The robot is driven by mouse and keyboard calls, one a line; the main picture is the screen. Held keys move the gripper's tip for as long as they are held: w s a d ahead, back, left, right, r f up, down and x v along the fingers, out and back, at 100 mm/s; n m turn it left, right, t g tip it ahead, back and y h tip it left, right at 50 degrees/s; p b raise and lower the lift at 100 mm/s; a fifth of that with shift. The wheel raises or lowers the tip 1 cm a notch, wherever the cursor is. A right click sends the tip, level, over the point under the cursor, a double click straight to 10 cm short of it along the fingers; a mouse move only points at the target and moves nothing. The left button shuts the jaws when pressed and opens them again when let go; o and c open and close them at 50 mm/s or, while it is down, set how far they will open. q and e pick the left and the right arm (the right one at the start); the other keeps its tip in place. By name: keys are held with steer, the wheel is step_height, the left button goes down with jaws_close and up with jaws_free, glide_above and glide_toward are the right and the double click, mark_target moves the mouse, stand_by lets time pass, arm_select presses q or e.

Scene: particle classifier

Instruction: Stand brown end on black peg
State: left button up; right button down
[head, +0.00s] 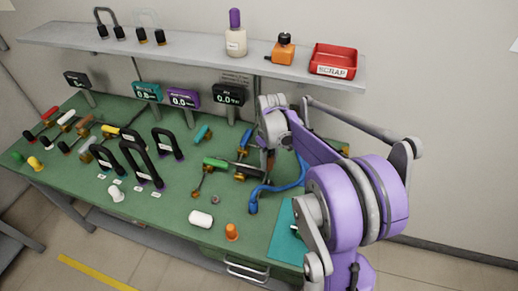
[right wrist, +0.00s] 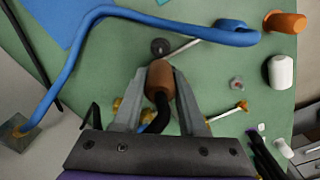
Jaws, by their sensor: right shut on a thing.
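My right gripper (right wrist: 162,82) is shut on a brown cylindrical end (right wrist: 160,76) in the right wrist view. A black curved part (right wrist: 158,120) runs back from the brown end between the fingers. A dark round piece (right wrist: 160,46) with a grey centre lies just beyond the brown end; it may be the black peg, but I cannot tell for sure. They look close together, but I cannot tell whether they touch. In the head view my right gripper (head: 268,165) is low over the bench, partly hidden by my arm. My left gripper is not in view.
A blue cable (head: 280,188) curves over the green bench (head: 160,215) near the gripper. A white cylinder (head: 201,219) and an orange piece (head: 232,232) stand near the front edge. Black loops (head: 133,160) and small displays (head: 228,96) are at left and back. A shelf (head: 190,52) hangs above.

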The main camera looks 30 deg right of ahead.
mark_target(269, 171)
steer(key=shift+s+r, duration=0.1)
steer(key=shift+s, duration=0.2)
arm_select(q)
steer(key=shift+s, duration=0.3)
arm_select(e)
steer(key=shift+m, duration=0.3)
steer(key=shift+w, duration=0.1)
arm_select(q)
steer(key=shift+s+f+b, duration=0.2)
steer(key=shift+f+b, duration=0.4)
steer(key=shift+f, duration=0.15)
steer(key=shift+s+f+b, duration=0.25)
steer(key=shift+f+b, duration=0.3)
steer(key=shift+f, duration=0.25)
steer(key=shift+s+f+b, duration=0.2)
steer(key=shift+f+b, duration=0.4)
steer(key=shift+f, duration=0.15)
arm_select(e)
steer(key=shift+f, duration=2.95)
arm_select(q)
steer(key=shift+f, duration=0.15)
arm_select(e)
steer(key=shift+m, duration=0.4)
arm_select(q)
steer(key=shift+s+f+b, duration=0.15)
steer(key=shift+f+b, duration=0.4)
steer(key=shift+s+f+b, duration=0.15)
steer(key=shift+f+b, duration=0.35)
arm_select(e)
steer(key=shift+f, duration=1.35)
